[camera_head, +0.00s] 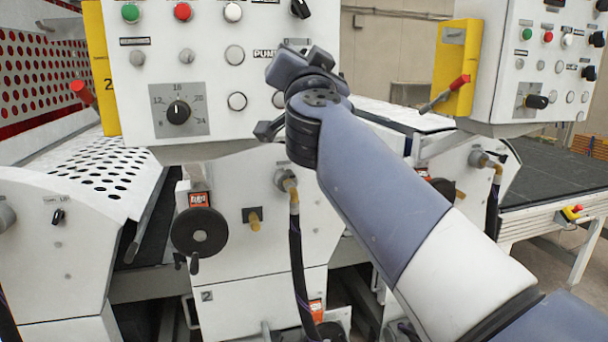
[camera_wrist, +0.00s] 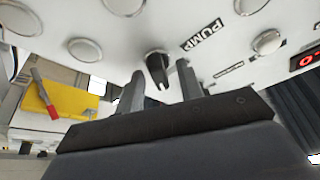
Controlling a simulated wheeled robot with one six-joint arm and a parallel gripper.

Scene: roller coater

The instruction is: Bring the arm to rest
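My gripper (camera_wrist: 160,84) is open in the wrist view, with a clear gap between its two grey fingers. A black knob (camera_wrist: 157,68) on the white control panel shows between the fingertips; I cannot tell whether the fingers touch it. In the head view my arm reaches from the lower right up to the white control panel (camera_head: 205,138). The arm's end is bent in front of the panel's right part, near the PUMP label (camera_head: 265,55). It hides that part of the panel, and the fingers are not clear there.
A black dial (camera_head: 178,111) and several buttons sit on the near panel. A handwheel (camera_head: 199,232) and a hose (camera_head: 296,240) are below it. A second panel (camera_head: 548,60) with a yellow box (camera_head: 458,65) and red-handled lever (camera_head: 445,94) stands at right. A dark conveyor (camera_head: 540,172) extends there.

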